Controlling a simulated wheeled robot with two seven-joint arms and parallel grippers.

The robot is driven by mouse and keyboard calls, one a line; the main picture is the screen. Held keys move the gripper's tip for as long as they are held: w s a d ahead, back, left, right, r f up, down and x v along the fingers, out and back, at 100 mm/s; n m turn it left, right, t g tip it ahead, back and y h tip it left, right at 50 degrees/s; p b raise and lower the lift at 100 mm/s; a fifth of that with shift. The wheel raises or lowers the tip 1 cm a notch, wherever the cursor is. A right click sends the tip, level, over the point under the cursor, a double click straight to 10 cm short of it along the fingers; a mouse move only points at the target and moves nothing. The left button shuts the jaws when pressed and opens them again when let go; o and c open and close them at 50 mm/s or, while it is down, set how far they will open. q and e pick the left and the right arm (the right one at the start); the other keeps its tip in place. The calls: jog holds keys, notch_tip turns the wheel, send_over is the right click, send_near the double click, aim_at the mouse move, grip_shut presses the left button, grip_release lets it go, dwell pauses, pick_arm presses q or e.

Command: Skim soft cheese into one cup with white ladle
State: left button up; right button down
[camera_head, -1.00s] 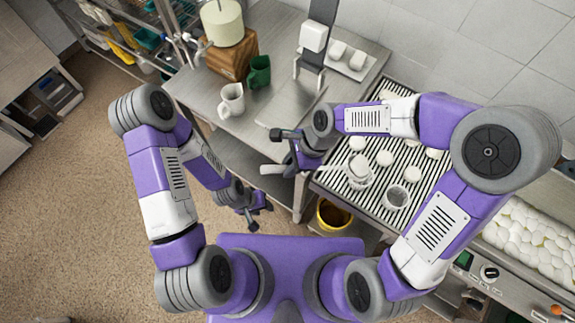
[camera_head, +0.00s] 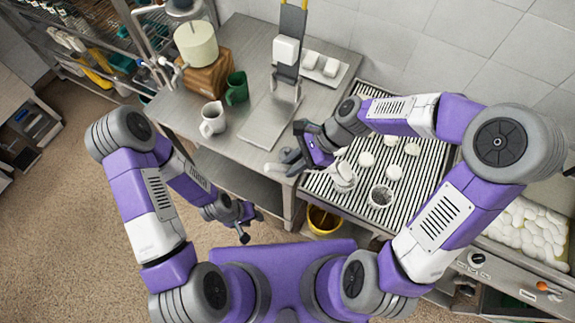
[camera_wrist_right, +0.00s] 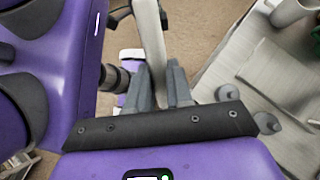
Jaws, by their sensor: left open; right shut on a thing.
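My right gripper (camera_head: 289,150) is shut on the white ladle's handle (camera_wrist_right: 150,35), over the worktop's right end. The handle's pale end (camera_head: 274,169) sticks out to the left. The ladle's bowl (camera_head: 343,178) seems to be over the near left part of the ribbed drain table; what it holds cannot be told. A round perforated basket (camera_head: 381,197) stands on the ribs to its right, near several white cheese rounds (camera_head: 394,172). A white cup (camera_head: 212,119) and a green cup (camera_head: 236,88) stand upright on the worktop. My left gripper (camera_head: 243,222) is open and empty, low before the worktop.
A wooden block (camera_head: 208,78) carries a cream cylinder. A yellow bucket (camera_head: 322,219) is below the table edge. A vat of white lumps (camera_head: 528,235) is at right.

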jog(key=shift+w+d+r+y+p, duration=0.25)
jog(key=shift+d+r+y+p, duration=0.3)
jog(key=shift+d+r, duration=0.3)
jog(key=shift+w+d+r+y+p, duration=0.2)
jog(key=shift+d+r+y+p, duration=0.35)
jog(key=shift+d+r, duration=0.3)
jog(key=shift+f+g, duration=0.15)
jog(key=shift+g, duration=0.15)
